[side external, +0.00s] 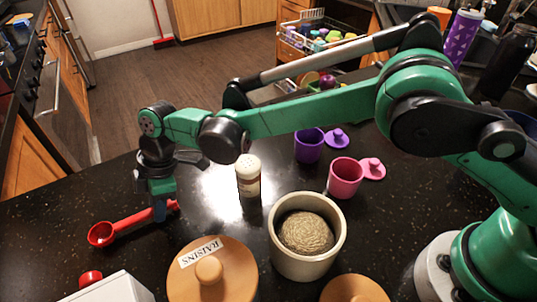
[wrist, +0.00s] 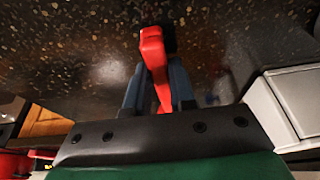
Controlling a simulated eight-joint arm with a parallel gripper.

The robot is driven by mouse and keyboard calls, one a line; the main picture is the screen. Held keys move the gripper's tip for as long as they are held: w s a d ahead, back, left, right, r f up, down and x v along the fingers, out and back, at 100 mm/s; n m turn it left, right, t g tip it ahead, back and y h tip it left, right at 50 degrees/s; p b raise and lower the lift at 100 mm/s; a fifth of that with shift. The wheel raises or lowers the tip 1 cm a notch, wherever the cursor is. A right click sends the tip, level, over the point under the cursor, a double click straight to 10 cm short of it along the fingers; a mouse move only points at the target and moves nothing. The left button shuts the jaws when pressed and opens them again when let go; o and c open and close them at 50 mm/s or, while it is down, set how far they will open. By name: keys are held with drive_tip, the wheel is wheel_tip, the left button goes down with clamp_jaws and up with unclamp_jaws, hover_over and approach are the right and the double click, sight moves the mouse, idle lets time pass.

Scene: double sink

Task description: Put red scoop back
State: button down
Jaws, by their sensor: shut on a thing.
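The red scoop (side external: 102,234) is at the left of the dark counter in the side external view, its round bowl to the left and its handle running right to my gripper (side external: 160,210). My gripper points down and is shut on the handle, whose end shows just past the fingers. In the wrist view the red handle (wrist: 154,60) lies between the two dark fingers of my gripper (wrist: 158,85). The scoop is at or just above the counter; I cannot tell whether it touches.
A white box (side external: 112,290) with a red knob and a wooden RAISINS lid (side external: 235,280) stand in front. A shaker (side external: 248,178), a cream crock (side external: 283,258) with a twine ball, and purple (side external: 309,148) and pink (side external: 345,180) cups stand right. The counter around the scoop is clear.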

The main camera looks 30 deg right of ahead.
drive_tip(key=shift+f, duration=0.1)
drive_tip(key=c, duration=0.7)
unclamp_jaws()
drive_tip(key=shift+c, duration=0.2)
drive_tip(key=v, duration=1.2)
drive_tip(key=d+r+m+t, duration=0.2)
drive_tip(key=d+r+m, duration=0.3)
drive_tip(key=d, duration=0.5)
drive_tip(key=s+d+f+m+t+h, duration=0.1)
drive_tip(key=s+d+m+t, duration=0.1)
drive_tip(key=s+d+m, duration=0.3)
drive_tip(key=s+d+f+m+t+h, duration=0.2)
drive_tip(key=s+d+m, duration=0.3)
drive_tip(key=d, duration=0.9)
drive_tip(key=shift+s+d+m+t+h, duration=0.3)
drive_tip(key=shift+m+t, duration=0.4)
drive_tip(key=shift+m, duration=0.8)
